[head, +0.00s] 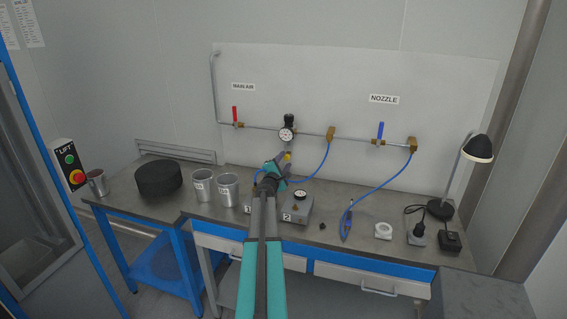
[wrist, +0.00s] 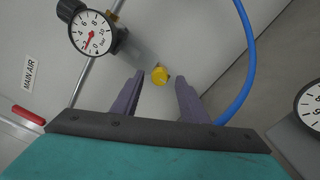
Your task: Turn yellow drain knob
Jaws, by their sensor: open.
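The yellow drain knob (wrist: 159,75) is in the wrist view, near the wall panel. It shows between my gripper's two fingertips (wrist: 158,78) but a little beyond them, and the fingers look apart from it. My gripper is open and empty. In the head view the yellow knob (head: 287,156) shows as a small spot below the regulator gauge (head: 287,134), just past the end of my arm. My gripper (head: 284,158) is there in front of the panel, small and partly hard to make out.
A red-handled valve (head: 235,116) and a blue-handled valve (head: 380,131) sit on the pipe. A blue hose (wrist: 243,65) curves right of the fingers. Metal cups (head: 228,190), a gauge box (head: 298,207) and a lamp (head: 478,148) stand on the bench.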

